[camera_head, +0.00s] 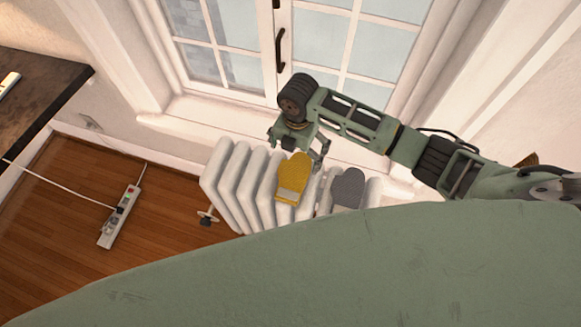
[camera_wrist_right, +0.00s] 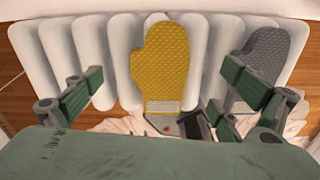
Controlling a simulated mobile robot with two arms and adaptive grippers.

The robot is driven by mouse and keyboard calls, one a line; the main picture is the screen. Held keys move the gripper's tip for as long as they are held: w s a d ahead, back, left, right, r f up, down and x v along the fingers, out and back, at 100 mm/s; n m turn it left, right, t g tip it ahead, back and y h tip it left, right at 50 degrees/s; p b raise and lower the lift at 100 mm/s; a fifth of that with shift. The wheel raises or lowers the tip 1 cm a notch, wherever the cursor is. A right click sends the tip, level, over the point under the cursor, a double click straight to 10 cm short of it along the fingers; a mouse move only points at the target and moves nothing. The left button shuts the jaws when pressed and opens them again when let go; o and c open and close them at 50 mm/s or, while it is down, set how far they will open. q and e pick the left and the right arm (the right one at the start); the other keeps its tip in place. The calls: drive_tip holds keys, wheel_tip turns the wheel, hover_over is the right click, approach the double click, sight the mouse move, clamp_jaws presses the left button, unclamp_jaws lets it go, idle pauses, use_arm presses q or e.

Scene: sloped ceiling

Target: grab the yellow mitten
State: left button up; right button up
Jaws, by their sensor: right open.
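The yellow mitten (camera_head: 293,179) lies on the top of a white radiator below the window. It has a pale cuff and also shows in the right wrist view (camera_wrist_right: 160,68), thumb to the left. My right gripper (camera_head: 318,152) is just above and behind the mitten in the head view. In the right wrist view its two fingers (camera_wrist_right: 166,92) are spread wide, one on each side of the mitten, with nothing held. My left gripper is in neither view.
A grey mitten (camera_head: 348,188) lies on the radiator (camera_head: 229,177), right of the yellow one. A dark tabletop (camera_head: 38,92) is at the left. A power strip (camera_head: 119,217) with a white cable lies on the wooden floor. The window (camera_head: 320,45) rises behind the radiator.

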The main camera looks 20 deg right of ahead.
sight(295, 167)
drive_tip(key=f, duration=0.3)
drive_tip(key=shift+s+a+f+p, duration=0.1)
drive_tip(key=shift+s+f+p, duration=0.2)
drive_tip(key=shift+f+p, duration=0.1)
wheel_tip(295, 167, down, 4)
drive_tip(key=shift+r, duration=0.25)
drive_tip(key=c, duration=0.7)
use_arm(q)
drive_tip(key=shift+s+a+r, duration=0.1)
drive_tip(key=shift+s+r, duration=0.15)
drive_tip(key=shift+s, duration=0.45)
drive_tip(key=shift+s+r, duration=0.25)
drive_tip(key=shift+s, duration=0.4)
use_arm(e)
drive_tip(key=c, duration=0.5)
